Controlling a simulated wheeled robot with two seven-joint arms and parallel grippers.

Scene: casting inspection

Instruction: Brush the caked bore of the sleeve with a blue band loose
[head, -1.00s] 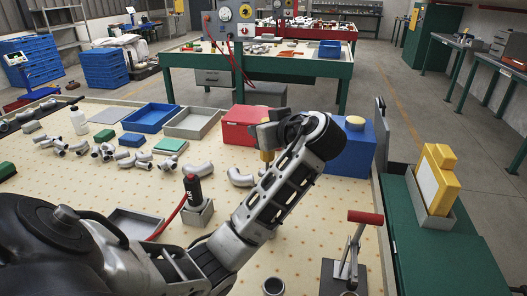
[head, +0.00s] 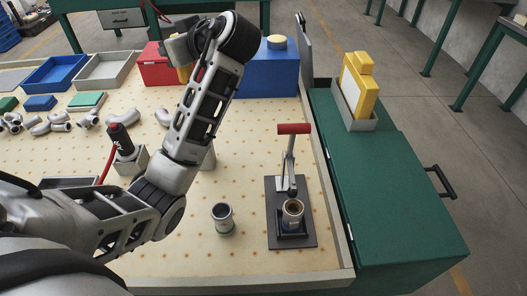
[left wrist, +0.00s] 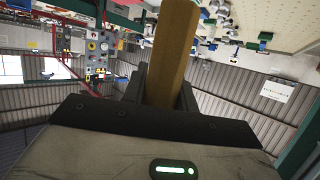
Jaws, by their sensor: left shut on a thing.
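A sleeve (head: 292,213) with a brownish bore stands upright in the black fixture of a toggle clamp (head: 287,182). A bluish patch shows low on the sleeve, but its band is too small to be sure of. The clamp's red-handled lever stands up behind it. A second grey sleeve (head: 222,217) with a dark bore stands on the table to the left of the clamp. My left gripper (head: 182,58) is raised beyond the clamp, shut on a tan wooden handle (left wrist: 172,50). The handle's far end is out of the left wrist view. My right gripper is not in view.
A red box (head: 152,68), a blue box (head: 270,75) and trays (head: 105,70) line the table's back. A green cabinet (head: 390,190) borders the right edge. The table's front is clear.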

